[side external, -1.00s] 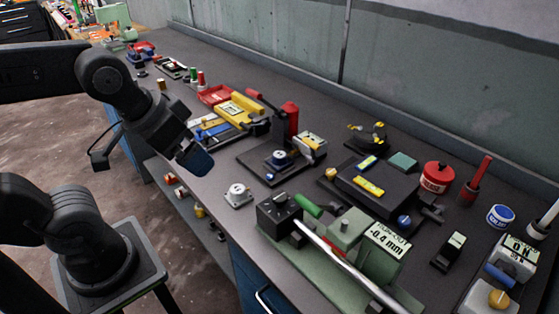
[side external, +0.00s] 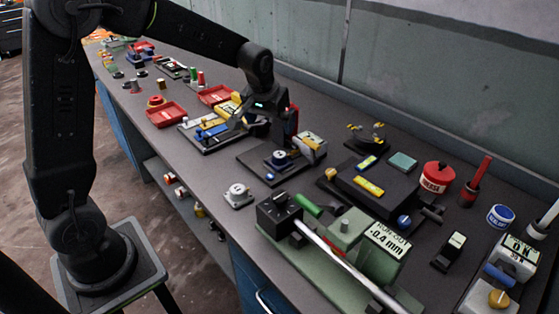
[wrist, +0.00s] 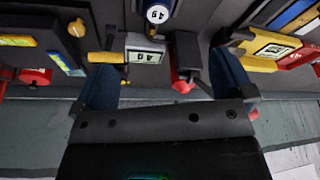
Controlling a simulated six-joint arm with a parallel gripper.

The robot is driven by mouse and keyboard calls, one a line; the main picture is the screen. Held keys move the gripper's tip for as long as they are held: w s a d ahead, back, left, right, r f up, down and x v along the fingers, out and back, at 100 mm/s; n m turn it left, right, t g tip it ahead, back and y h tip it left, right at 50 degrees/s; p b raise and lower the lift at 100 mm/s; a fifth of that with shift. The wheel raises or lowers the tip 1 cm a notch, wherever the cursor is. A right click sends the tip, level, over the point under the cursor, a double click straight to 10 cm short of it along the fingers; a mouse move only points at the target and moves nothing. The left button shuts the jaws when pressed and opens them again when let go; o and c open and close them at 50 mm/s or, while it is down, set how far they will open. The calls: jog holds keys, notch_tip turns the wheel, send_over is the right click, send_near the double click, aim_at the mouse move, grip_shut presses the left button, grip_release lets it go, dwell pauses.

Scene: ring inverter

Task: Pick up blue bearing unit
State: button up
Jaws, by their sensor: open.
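A small blue round unit with a pale top (side external: 279,157) sits on a dark press-like station with a red upright (side external: 291,120); it looks like the blue bearing unit, though I cannot be sure. In the wrist view a blue part with a round white marked face (wrist: 158,13) shows at the top edge, cut off by the frame. My gripper (wrist: 165,65) is open and empty, its two blue fingers well apart. In the side view my gripper (side external: 260,108) hangs over the bench, behind and left of the blue unit; its fingertips are hard to make out.
A digital gauge (side external: 310,144) stands beside the red upright, close to my gripper. A yellow gauge (wrist: 270,48) lies right of my fingers in the wrist view. Red trays (side external: 166,114) lie farther left. A green measuring device (side external: 352,234) stands in front. The wall (side external: 430,90) runs behind the bench.

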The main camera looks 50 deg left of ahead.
aim_at(277, 154)
jog(key=x, duration=1.4)
jog(key=shift+a, duration=0.15)
jog(key=c, duration=1.4)
jog(key=shift+s, duration=0.1)
